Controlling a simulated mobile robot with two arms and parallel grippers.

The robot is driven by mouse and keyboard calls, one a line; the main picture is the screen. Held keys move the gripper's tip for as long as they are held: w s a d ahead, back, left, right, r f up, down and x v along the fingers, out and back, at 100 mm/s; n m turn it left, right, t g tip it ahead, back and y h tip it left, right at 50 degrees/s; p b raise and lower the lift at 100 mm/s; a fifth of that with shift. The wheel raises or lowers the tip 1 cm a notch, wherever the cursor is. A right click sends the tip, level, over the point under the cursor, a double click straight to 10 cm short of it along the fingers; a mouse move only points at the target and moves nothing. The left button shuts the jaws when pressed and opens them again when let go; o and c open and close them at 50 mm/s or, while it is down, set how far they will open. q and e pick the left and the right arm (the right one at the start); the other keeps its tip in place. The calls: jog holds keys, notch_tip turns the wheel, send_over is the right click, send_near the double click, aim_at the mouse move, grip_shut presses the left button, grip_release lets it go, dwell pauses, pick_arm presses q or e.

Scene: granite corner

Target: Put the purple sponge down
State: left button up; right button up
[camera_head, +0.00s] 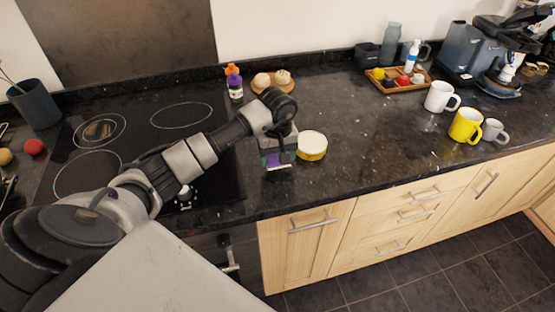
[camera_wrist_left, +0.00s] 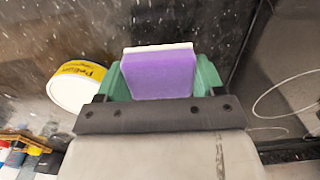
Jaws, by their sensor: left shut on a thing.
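The purple sponge (camera_wrist_left: 160,75) has a white edge and sits between the green fingers of my left gripper (camera_wrist_left: 163,80) in the left wrist view. My left gripper (camera_head: 278,160) is shut on it. In the head view only a thin purple and white strip of the sponge (camera_head: 279,168) shows below the fingers. The gripper points down over the black granite counter (camera_head: 345,150), just right of the hob. I cannot tell whether the sponge touches the counter. My right gripper is not in view.
A round yellow-and-white tin (camera_head: 312,146) stands close to the right of the gripper. The hob (camera_head: 205,150) is to the left. White (camera_head: 438,97) and yellow (camera_head: 466,126) mugs stand right. Counter right of the tin is clear.

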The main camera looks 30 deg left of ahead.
aim_at(277, 163)
pick_arm(q)
notch_tip(277, 163, down, 2)
jog(key=shift+f+p, duration=0.15)
jog(key=shift+p, duration=0.15)
jog(key=shift+f, duration=0.2)
jog(key=shift+f, duration=0.1)
jog(key=shift+f+b, duration=0.1)
jog(key=shift+b, duration=0.2)
jog(key=o, duration=0.8)
jog(key=shift+o, duration=0.5)
